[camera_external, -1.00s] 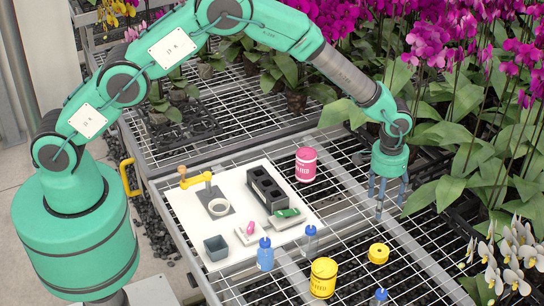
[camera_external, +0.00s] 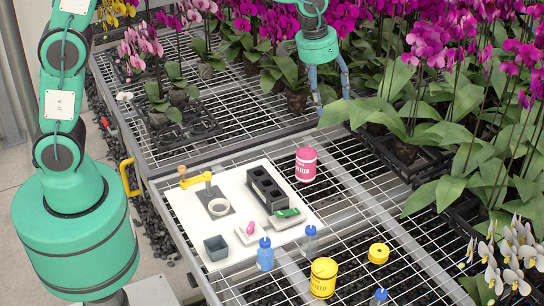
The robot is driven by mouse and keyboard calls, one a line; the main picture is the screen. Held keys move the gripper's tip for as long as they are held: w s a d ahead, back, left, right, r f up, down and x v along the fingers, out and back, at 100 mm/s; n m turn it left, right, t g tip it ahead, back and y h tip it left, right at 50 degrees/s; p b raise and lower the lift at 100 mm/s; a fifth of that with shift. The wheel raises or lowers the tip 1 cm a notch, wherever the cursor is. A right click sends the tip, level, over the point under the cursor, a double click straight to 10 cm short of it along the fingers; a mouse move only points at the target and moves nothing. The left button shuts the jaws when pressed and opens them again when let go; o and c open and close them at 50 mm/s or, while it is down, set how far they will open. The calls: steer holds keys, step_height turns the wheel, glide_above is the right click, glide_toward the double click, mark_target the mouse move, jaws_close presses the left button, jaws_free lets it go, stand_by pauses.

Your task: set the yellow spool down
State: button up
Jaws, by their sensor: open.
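The yellow spool (camera_external: 378,253) sits on the wire mesh bench at the right of the front section, behind and to the right of a yellow labelled tub (camera_external: 323,278). Nothing is touching it. My gripper (camera_external: 328,98) is open and empty, high up over the back part of the bench near the orchids, well away from the spool. Its fingers point down.
A white board (camera_external: 182,220) holds a black block (camera_external: 266,188), a small grey pot (camera_external: 215,247) and other small items. A pink tub (camera_external: 306,164) and a blue bottle (camera_external: 265,254) stand nearby. Orchids with broad leaves crowd the right and back.

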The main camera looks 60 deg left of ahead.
steer(key=s+a+r+t, duration=0.1)
steer(key=s+a+r, duration=0.5)
steer(key=s, duration=0.3)
steer(key=s+a+r+t, duration=0.1)
steer(key=s+a+r, duration=0.5)
steer(key=s, duration=0.4)
steer(key=s+a, duration=0.3)
steer(key=s, duration=0.6)
steer(key=s+a+m+t, duration=0.1)
steer(key=s+a, duration=0.2)
steer(key=s, duration=0.6)
steer(key=shift+s+f+y, duration=0.3)
steer(key=shift+s+f, duration=0.1)
steer(key=shift+f, duration=0.05)
step_height(320, 180, down, 6)
steer(key=b, duration=0.6)
